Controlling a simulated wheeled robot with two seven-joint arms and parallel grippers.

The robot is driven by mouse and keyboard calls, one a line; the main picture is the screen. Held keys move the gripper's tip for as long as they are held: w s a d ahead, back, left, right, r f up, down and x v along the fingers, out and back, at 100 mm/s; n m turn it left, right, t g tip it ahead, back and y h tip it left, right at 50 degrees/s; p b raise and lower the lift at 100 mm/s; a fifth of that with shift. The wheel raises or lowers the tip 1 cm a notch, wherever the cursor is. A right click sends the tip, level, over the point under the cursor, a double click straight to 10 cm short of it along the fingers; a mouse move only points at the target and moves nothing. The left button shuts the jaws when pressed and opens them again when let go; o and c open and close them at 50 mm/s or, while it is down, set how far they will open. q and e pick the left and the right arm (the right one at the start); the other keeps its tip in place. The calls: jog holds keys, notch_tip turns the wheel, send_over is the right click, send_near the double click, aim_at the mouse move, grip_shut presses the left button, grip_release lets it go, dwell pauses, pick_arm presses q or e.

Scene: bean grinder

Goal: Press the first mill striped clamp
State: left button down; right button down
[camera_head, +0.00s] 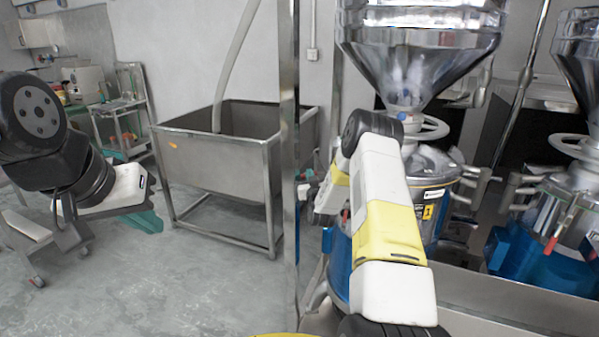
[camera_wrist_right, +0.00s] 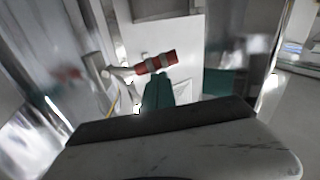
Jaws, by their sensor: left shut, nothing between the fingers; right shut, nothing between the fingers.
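The first mill (camera_head: 418,62) is a steel hopper over a blue body, with a yellow "1" label (camera_head: 428,212) on its side. The striped clamp (camera_wrist_right: 155,63) is a short red and pale banded handle in the right wrist view. My right gripper (camera_wrist_right: 158,80) has teal fingers, shut and empty. Its tips are just below the striped handle in that view; I cannot tell if they touch it. My right arm covers part of the mill in the head view and hides the fingertips there. My left gripper (camera_head: 148,220) is shut and empty, out at the left over the floor.
A steel bin (camera_head: 215,155) on legs stands behind, left of a vertical steel post (camera_head: 288,120). A second mill (camera_head: 545,235) with a red-handled clamp (camera_head: 551,245) stands at the right. Shelves and equipment line the back left. The floor (camera_head: 170,290) at front left is clear.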

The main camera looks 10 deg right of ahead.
jog(key=shift+f, duration=0.45)
dwell(0.5)
